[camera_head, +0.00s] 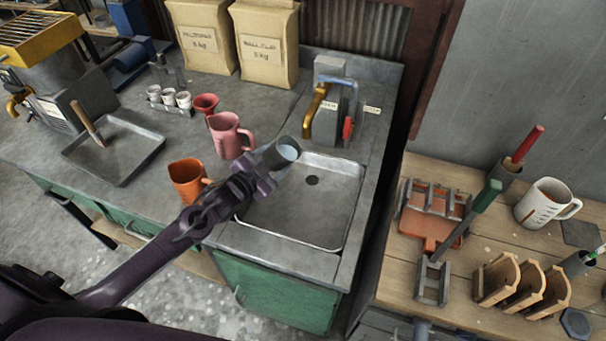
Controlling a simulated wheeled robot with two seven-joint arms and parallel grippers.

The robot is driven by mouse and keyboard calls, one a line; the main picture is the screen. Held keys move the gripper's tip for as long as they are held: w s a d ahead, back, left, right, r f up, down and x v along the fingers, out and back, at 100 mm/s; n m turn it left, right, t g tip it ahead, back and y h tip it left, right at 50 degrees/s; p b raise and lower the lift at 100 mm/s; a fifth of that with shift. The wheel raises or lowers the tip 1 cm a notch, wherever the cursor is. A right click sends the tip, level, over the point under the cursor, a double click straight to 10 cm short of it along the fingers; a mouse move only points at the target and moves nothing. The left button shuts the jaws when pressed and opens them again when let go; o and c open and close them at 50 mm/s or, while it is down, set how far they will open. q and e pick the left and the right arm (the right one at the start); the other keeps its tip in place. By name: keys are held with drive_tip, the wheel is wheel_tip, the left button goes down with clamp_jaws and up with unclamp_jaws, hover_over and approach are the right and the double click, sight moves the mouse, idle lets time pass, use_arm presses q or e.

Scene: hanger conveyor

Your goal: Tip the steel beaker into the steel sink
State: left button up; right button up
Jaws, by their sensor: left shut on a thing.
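The steel sink (318,222) is a shallow square basin with a dark drain, set in the grey counter. My left gripper (262,172) is shut on the steel beaker (277,153), over the sink's left back corner. The beaker is tilted, its mouth to the upper right, showing a pale blue-grey inside. Whether it holds liquid I cannot tell. My gripper hides the beaker's lower part and some of the sink's left edge. My right gripper is not in view.
An orange mug (186,182), a pink jug (228,137) and a red cup (206,103) stand left of the sink. A tap unit (330,110) stands behind it. A wooden bench (395,270) with tools and a white mug (541,203) is at right.

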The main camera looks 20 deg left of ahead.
use_arm(q)
drive_tip(key=shift+r+m+y+p, duration=0.2)
drive_tip(key=shift+m+y+p, duration=0.2)
drive_tip(key=shift+m, duration=0.4)
drive_tip(key=shift+m, duration=0.4)
idle(0.4)
drive_tip(key=shift+f+m+g+y, duration=0.1)
drive_tip(key=shift+m+g+y, duration=0.2)
drive_tip(key=shift+m, duration=0.1)
drive_tip(key=shift+d+m+y+p, duration=0.1)
drive_tip(key=shift+m+y+p, duration=0.25)
drive_tip(key=shift+m, duration=0.15)
drive_tip(key=shift+f, duration=0.1)
idle(0.6)
